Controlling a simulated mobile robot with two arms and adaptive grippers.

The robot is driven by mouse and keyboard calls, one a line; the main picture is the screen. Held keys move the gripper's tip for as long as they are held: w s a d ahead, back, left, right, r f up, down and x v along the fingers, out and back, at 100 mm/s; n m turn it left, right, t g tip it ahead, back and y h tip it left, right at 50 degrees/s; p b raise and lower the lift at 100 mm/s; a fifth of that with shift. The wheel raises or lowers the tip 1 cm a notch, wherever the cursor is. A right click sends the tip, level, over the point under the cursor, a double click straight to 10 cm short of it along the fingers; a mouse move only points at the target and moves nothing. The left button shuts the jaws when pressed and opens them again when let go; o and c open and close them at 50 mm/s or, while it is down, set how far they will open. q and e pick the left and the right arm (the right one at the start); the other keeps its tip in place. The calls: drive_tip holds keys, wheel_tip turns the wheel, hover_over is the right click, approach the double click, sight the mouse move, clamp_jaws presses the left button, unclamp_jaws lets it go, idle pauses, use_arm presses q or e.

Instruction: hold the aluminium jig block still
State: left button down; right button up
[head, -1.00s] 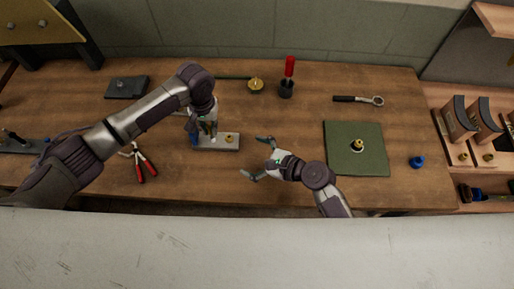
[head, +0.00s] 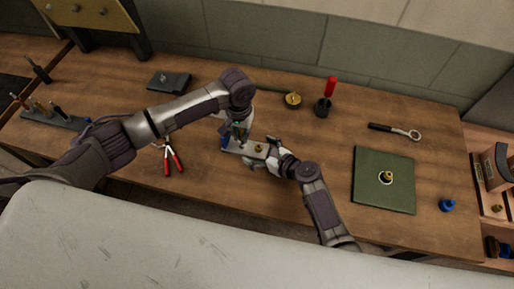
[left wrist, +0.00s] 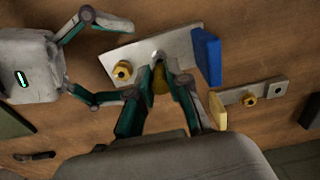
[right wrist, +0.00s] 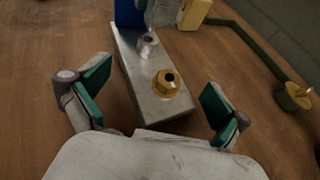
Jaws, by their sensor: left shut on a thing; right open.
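The aluminium jig block (head: 235,149) is a pale metal bar lying flat on the bench. It carries a brass hex fitting (right wrist: 166,82) and a steel bush (right wrist: 147,44). In the right wrist view my right gripper (right wrist: 157,100) is open, with a finger on each side of the block's near end (right wrist: 150,107) and gaps to both. In the left wrist view my left gripper (left wrist: 160,85) is shut on a small dull brass piece (left wrist: 160,78) just beside the steel bush. Its tips hide part of the block. I cannot tell whether the piece touches the bush.
Blue (left wrist: 207,55) and yellow (left wrist: 217,110) blocks stand by the jig's far end. Red-handled pliers (head: 172,156) lie to the left. A dark pot with a red handle (head: 323,107) stands behind.

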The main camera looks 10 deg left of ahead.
drive_tip(key=shift+w+a+f, duration=0.1)
drive_tip(key=shift+a, duration=0.15)
